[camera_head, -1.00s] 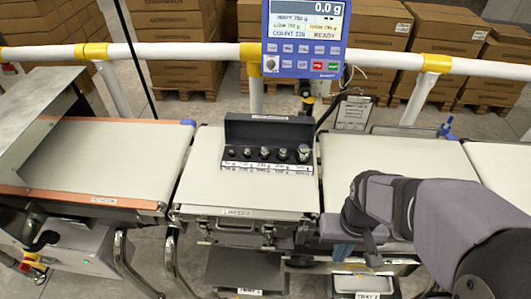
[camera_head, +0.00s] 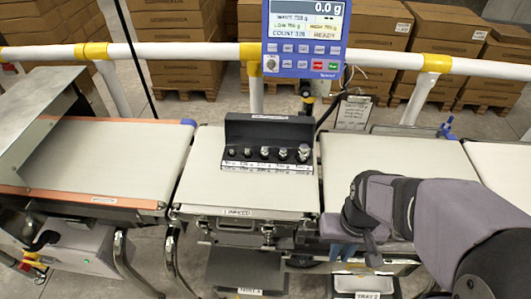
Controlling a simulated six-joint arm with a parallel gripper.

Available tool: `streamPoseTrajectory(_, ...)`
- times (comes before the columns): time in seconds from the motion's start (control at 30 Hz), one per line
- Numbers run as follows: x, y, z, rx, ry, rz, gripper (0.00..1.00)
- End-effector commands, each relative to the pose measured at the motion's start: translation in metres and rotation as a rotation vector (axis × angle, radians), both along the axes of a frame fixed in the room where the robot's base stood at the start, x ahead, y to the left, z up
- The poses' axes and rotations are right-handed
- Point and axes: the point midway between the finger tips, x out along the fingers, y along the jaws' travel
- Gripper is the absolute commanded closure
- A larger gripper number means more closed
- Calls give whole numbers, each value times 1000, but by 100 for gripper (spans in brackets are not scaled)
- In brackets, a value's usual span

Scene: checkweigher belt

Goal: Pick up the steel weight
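Several small steel weights stand upright in a row in an open black case (camera_head: 268,130) on the middle weighing platform (camera_head: 195,185). They grow larger from left to right, and the largest steel weight (camera_head: 303,153) is at the right end. A white label strip runs along the case's front. My gripper (camera_head: 345,232) is at the lower right, at the platform's front right corner, apart from the case.
A blue display unit (camera_head: 306,40) reading 0.0 g stands behind the case, by a white and yellow rail (camera_head: 200,51). A belt (camera_head: 105,155) lies left and another (camera_head: 400,155) right. A clipboard (camera_head: 353,113) hangs behind. Trays (camera_head: 362,284) sit below.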

Motion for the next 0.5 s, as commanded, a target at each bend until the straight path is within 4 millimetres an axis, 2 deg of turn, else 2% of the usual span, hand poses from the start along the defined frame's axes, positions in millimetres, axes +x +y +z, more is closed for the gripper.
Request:
streamPoseTrajectory(0.03, 0, 0, 0, 0, 0, 0, 74)
streamPoseTrajectory(0.07, 0, 0, 0, 0, 0, 0, 69)
streamPoseTrajectory(0.37, 0, 0, -1, -2, 1, 8, 69)
streamPoseTrajectory(0.5, 7, 0, -5, -38, 17, 118, 69)
